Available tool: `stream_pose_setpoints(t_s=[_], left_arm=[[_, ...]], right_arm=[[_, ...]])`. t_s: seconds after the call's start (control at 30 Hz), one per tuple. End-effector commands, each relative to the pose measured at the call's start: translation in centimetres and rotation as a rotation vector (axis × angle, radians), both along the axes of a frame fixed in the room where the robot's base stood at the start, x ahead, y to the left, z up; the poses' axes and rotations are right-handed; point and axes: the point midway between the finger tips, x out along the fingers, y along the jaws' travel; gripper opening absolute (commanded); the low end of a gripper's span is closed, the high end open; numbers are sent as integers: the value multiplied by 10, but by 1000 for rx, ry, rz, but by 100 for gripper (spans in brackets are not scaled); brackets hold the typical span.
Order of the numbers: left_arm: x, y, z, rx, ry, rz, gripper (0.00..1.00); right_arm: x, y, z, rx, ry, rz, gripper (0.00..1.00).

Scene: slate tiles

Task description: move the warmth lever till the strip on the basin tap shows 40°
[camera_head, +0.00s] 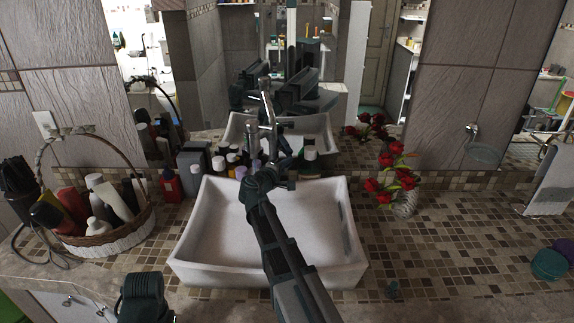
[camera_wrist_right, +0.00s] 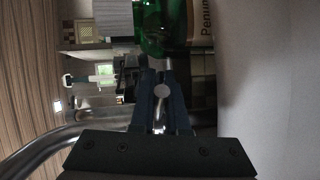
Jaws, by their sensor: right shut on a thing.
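The chrome basin tap (camera_head: 267,120) rises behind the white basin (camera_head: 205,235) in the head view. Its curved metal pipe also shows at lower left in the right wrist view (camera_wrist_right: 45,145). My right gripper (camera_head: 272,177) reaches over the basin to the tap and hides its lower part. In the right wrist view its fingers (camera_wrist_right: 161,105) are closed on a thin metal warmth lever (camera_wrist_right: 162,92) with a round end. The strip on the tap cannot be read in either view. A dark part of my left arm (camera_head: 143,292) shows at the bottom left; its fingers cannot be made out.
Several bottles stand behind the basin, with a green bottle (camera_wrist_right: 160,25) close beyond my right fingers. A wicker basket (camera_head: 130,238) of bottles stands left. Red flowers in a vase (camera_head: 404,203) stand right. The tiled counter (camera_head: 450,235) is mostly clear there.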

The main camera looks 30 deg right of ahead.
Motion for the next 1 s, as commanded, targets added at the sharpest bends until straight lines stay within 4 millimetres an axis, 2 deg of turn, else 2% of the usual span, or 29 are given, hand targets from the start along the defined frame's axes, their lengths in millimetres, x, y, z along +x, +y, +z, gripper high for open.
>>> stream_pose_setpoints(t_s=[0.7, 0.73, 0.9, 1.0], left_arm=[[0, 0, 0, 0, 0, 0, 50], [0, 0, 0, 0, 0, 0, 50], [0, 0, 0, 0, 0, 0, 50], [0, 0, 0, 0, 0, 0, 50]], right_arm=[[-3, 3, -1, 2, -1, -74, 0], [-3, 3, -1, 2, -1, -74, 15], [-3, 3, -1, 2, 0, -73, 44], [-3, 3, 0, 2, 0, -73, 44]])
